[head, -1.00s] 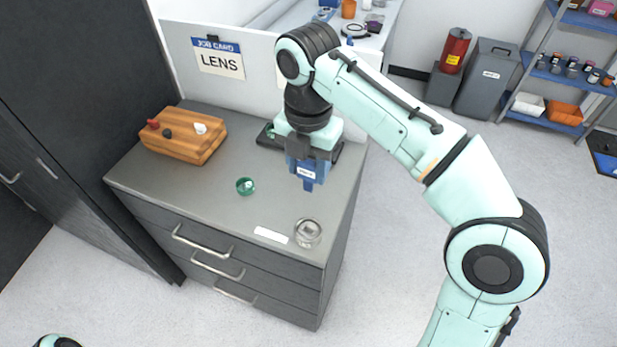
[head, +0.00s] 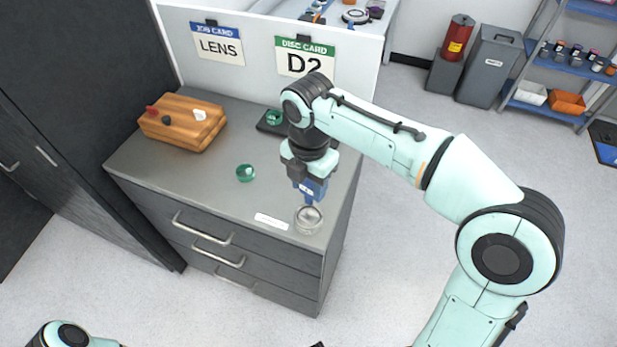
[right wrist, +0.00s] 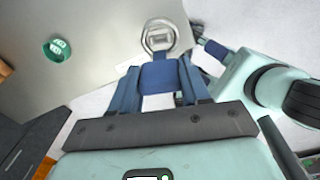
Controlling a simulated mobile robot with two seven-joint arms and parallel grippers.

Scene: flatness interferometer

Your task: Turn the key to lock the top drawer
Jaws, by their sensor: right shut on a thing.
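My right gripper (head: 308,193) is shut on a blue piece (right wrist: 158,76), which I take for the key. Its lower end is hard to make out. The gripper points down just above and behind a round silver-grey piece (head: 308,220) on the cabinet top, near the front right corner; this may be the lock, but I cannot tell. The round piece also shows in the right wrist view (right wrist: 159,37), just beyond the blue piece. Whether they touch is unclear. The top drawer (head: 200,225) looks closed.
A white label strip (head: 271,221) lies left of the round piece. A green ring-shaped dish (head: 245,173) and a wooden block (head: 182,128) with small knobs stand farther left. A dark pad (head: 270,126) lies behind the gripper. A white panel (head: 262,70) closes the back.

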